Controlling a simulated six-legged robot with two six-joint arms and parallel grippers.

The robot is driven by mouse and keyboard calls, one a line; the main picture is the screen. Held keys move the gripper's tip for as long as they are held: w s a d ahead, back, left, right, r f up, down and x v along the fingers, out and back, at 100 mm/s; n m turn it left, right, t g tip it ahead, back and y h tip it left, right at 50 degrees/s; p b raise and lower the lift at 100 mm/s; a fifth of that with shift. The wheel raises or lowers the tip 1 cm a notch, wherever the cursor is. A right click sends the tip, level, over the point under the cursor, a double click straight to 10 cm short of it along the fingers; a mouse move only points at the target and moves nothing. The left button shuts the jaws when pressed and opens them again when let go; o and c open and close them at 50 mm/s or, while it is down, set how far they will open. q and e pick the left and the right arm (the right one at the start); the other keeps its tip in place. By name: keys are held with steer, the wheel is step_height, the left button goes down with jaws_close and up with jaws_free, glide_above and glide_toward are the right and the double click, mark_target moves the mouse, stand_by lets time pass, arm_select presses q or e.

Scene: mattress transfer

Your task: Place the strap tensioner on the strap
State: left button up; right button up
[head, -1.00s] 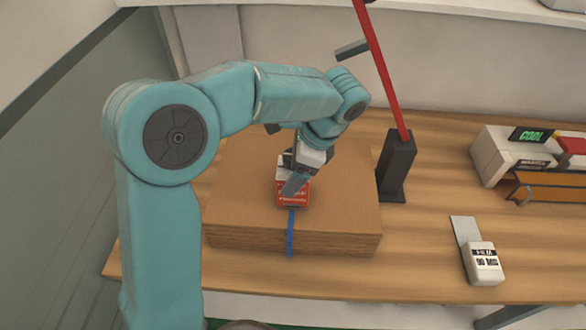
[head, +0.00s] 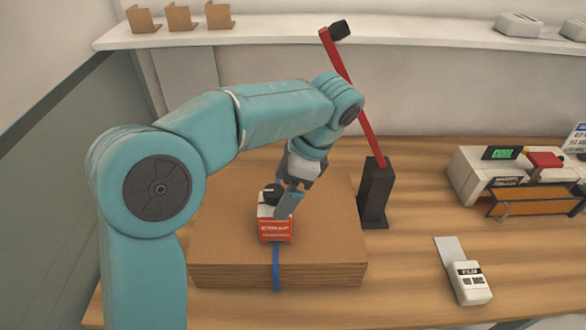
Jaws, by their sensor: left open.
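The strap tensioner (head: 275,222) is a small red and white block with a black knob on top. It sits on the cardboard stack (head: 325,235), over the line of the blue strap (head: 276,268). The strap shows running down the front face of the stack; its part under the tensioner is hidden. My left gripper (head: 286,202) is open at the right upper side of the tensioner, with a grey finger beside it. Whether the finger touches the tensioner cannot be told. My right gripper is not in view.
A black post with a red lever (head: 376,190) stands right of the stack. A white handheld device (head: 470,280) lies at the front right. A white machine with a green display (head: 490,170) is at the right. A shelf (head: 290,36) runs along the back wall.

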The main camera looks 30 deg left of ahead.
arm_select(q)
steer(key=v, duration=0.6)
steer(key=shift+p, duration=0.35)
steer(key=shift+r, duration=0.15)
